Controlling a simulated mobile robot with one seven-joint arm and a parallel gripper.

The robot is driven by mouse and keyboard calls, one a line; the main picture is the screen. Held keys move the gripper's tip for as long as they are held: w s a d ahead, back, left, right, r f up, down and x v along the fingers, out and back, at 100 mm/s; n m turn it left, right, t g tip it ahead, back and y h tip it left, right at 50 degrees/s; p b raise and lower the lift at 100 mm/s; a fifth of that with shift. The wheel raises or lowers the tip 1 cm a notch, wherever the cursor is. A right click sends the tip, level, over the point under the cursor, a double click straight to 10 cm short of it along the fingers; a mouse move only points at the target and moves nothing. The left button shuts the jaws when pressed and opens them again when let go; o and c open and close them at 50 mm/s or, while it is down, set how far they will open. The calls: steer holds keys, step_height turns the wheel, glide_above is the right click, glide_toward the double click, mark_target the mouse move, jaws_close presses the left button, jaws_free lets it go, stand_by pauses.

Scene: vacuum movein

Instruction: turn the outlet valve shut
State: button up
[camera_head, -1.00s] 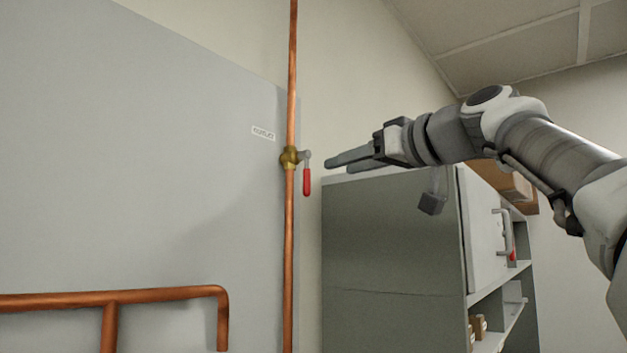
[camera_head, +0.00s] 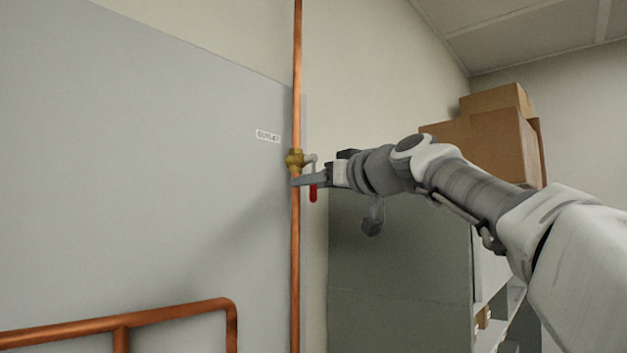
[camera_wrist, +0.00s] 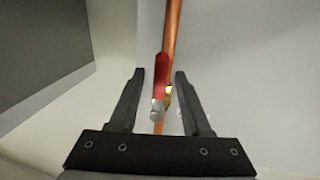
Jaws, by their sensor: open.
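The outlet valve (camera_head: 294,159) is a brass body on a vertical copper pipe (camera_head: 296,255), beside a small white label (camera_head: 268,136). Its red handle (camera_head: 313,194) hangs straight down, roughly along the pipe, from a grey stem. My gripper (camera_head: 303,182) is at the handle, with a finger crossing in front of it and hiding its upper part. In the wrist view the red handle (camera_wrist: 162,77) lies between the two open fingers of my gripper (camera_wrist: 158,73), with a gap on each side. The brass valve shows partly behind it (camera_wrist: 168,97).
A grey cabinet (camera_head: 400,265) stands right of the pipe, below my arm, with cardboard boxes (camera_head: 497,140) above and behind. A grey wall panel (camera_head: 140,160) lies left of the pipe. Another copper pipe (camera_head: 150,312) runs low at the left.

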steer(key=shift+c, duration=0.2)
jaws_close()
stand_by(1.1)
